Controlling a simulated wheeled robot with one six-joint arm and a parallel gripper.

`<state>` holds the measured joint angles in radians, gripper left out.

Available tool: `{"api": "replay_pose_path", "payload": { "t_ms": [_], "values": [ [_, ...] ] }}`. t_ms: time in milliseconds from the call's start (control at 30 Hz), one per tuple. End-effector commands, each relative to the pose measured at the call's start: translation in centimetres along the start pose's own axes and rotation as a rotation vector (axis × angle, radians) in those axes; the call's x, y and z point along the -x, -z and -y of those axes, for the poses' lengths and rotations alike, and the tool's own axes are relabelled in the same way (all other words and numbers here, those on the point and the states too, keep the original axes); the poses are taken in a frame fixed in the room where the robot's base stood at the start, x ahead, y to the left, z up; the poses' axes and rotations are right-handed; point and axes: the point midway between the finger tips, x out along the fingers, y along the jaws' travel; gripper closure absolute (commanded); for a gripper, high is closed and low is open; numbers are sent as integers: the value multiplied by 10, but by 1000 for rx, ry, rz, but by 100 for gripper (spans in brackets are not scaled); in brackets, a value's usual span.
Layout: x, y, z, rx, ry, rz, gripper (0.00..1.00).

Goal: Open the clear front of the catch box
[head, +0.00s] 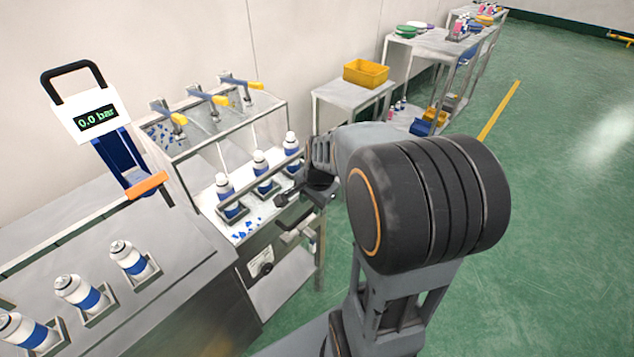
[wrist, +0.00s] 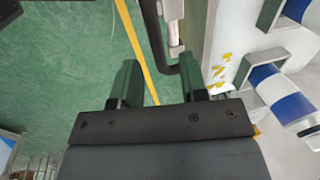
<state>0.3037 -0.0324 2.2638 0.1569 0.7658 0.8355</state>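A metal-framed, clear-sided box (head: 248,104) stands on the crimping station, and I take it for the catch box. Its clear front is hard to make out, so I cannot tell whether it is open or shut. Several white-and-blue cans (head: 224,186) stand in holders at its front; one can (wrist: 285,95) also shows at the right in the wrist view. My gripper (head: 290,198) is low at the station's right front, partly hidden by my wrist. In the wrist view, its fingers (wrist: 158,75) are apart with nothing between them. A dark bar (wrist: 158,35) with a pale bracket is just beyond the fingers.
Levers with yellow handles (head: 222,100) top the box. A pressure display (head: 97,119) reading 0.0 bar and more cans (head: 130,258) are at the left. A side table (head: 340,92) carries a yellow bin (head: 366,73). Green floor (head: 560,220) is free at the right.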

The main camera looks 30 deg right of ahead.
Motion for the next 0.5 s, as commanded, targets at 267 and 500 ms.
{"api": "replay_pose_path", "payload": {
  "t_ms": [267,500],
  "values": [
    [60,0,0,-2,4,-3,60],
    [97,0,0,-2,2,-1,60]
  ]
}}
